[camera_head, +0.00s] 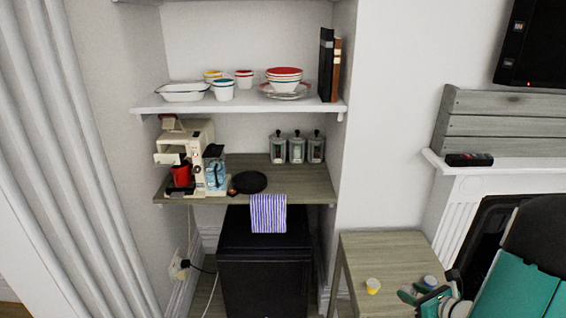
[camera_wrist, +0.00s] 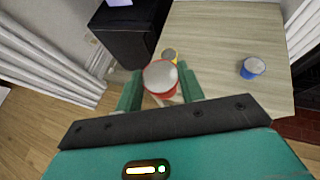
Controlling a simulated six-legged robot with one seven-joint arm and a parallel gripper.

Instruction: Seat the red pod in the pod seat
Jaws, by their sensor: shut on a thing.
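The red pod (camera_wrist: 160,79), a small cup with a pale top and red side, is between the two green fingers of my gripper (camera_wrist: 160,74) in the wrist view. My gripper is shut on it. In the head view my gripper (camera_head: 432,298) is at the side table's right front, and the red pod cannot be made out there. The cream coffee machine (camera_head: 201,140) stands on the lower shelf at left, with a red mug (camera_head: 181,174) at its front. Its raised top part (camera_head: 172,123) shows, but the pod seat cannot be clearly made out.
A yellow pod (camera_head: 373,286) and a blue pod (camera_wrist: 253,68) stand on the wooden side table (camera_head: 385,250). A black disc (camera_head: 249,182), a blue patterned carton (camera_head: 216,172) and several jars (camera_head: 297,149) are on the shelf. A black fridge (camera_head: 265,260) stands below.

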